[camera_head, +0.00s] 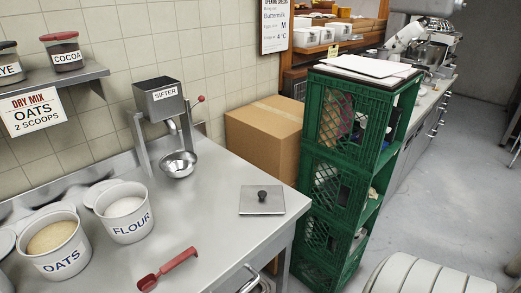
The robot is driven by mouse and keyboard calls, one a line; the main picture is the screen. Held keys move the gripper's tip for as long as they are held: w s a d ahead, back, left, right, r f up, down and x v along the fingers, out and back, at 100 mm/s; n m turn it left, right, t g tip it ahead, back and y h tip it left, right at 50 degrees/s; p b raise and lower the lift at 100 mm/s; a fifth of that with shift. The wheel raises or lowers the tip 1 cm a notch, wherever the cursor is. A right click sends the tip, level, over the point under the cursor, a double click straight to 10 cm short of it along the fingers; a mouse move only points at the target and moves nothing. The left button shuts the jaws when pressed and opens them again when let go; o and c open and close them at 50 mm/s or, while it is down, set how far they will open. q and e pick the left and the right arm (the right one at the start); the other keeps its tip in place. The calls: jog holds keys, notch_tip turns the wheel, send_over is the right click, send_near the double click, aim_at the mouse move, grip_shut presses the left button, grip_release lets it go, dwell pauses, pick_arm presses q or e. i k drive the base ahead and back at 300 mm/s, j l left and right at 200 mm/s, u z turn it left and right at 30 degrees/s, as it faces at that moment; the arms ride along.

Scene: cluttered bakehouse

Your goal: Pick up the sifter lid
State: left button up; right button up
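The sifter lid (250,205) is a flat, square grey metal plate with a round black knob on top. It lies flat on the steel counter near the right edge. The sifter (158,102) is a grey box labelled SIFTER, held on a metal stand at the back of the counter. Its top looks open, and a red-knobbed lever stands on its right side. A small metal bowl (179,165) is below it. Neither of my grippers is in view.
Tubs of flour (129,229) and oats (60,262) stand at the counter's left. A red scoop (149,283) lies at the front. A cardboard box (270,138) and stacked green crates (316,165) stand behind the lid. The counter (220,215) around the lid is clear.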

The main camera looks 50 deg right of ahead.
aim_at(254, 200)
jog(key=z, duration=1.5)
jog(key=i+l, duration=0.1)
jog(key=l, duration=0.4)
jog(key=z, duration=0.05)
